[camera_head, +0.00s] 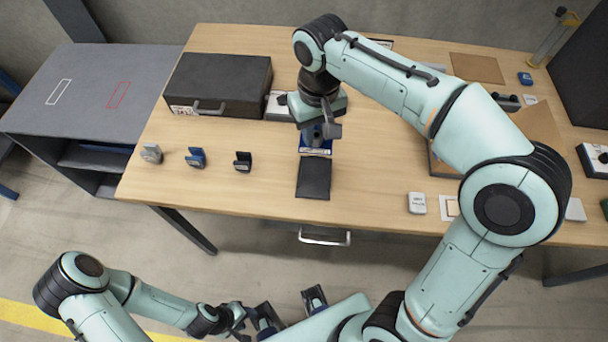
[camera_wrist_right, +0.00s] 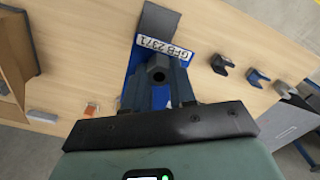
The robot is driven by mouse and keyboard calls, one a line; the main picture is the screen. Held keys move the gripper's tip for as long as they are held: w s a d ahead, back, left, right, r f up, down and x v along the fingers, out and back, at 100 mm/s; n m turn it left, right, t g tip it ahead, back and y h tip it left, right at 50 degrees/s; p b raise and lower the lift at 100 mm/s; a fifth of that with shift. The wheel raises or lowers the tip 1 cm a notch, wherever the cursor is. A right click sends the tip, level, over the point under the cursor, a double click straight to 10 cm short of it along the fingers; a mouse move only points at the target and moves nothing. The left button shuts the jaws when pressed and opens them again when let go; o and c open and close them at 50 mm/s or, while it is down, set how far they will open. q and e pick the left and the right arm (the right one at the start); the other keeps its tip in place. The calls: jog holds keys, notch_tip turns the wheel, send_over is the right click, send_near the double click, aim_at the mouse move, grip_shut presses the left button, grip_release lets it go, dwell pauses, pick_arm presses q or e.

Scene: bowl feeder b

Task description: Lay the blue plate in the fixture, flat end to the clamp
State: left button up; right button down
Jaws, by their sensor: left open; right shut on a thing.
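My right gripper (camera_head: 322,132) points down at the middle of the table. In the right wrist view its fingers (camera_wrist_right: 160,76) are shut on a dark six-sided piece (camera_wrist_right: 158,72). Below them is a flat blue piece (camera_wrist_right: 132,68) with a white label reading GFB 2371; its blue front also shows in the head view (camera_head: 316,144). The gripper covers most of it, so I cannot tell whether it is the blue plate or part of the fixture, nor its flat end or a clamp. A dark flat pad (camera_head: 314,178) lies in front of it. My left gripper (camera_head: 264,318) is open and low, off the table's front.
Small grey (camera_head: 151,153), blue (camera_head: 196,157) and black (camera_head: 242,161) notched blocks stand in a row at left. A black case (camera_head: 219,84) is behind them. A wooden-edged tray (camera_head: 443,165) is on the right, partly behind my right arm. The table's front left is clear.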

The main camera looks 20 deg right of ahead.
aim_at(313, 185)
pick_arm(q)
jog(key=f+b, duration=0.1)
jog(key=s+f+b, duration=0.1)
jog(key=f+b, duration=0.1)
jog(key=shift+s+f, duration=0.2)
pick_arm(e)
notch_tip(313, 185, down, 20)
jog(key=shift+r, duration=0.1)
jog(key=shift+f, duration=0.2)
pick_arm(q)
jog(key=shift+f, duration=0.1)
pick_arm(e)
jog(key=c, duration=0.9)
grip_release()
jog(key=shift+r, duration=0.35)
pick_arm(q)
jog(key=shift+w+r+p, duration=0.15)
jog(key=shift+r+p, duration=0.3)
jog(key=shift+r, duration=0.05)
jog(key=shift+w+r+p, duration=0.15)
jog(key=shift+r+p, duration=0.25)
jog(key=shift+r, duration=0.1)
pick_arm(e)
notch_tip(313, 185, up, 12)
jog(key=shift+f, duration=0.2)
pick_arm(q)
jog(key=shift+s, duration=0.1)
pick_arm(e)
jog(key=shift+s, duration=0.1)
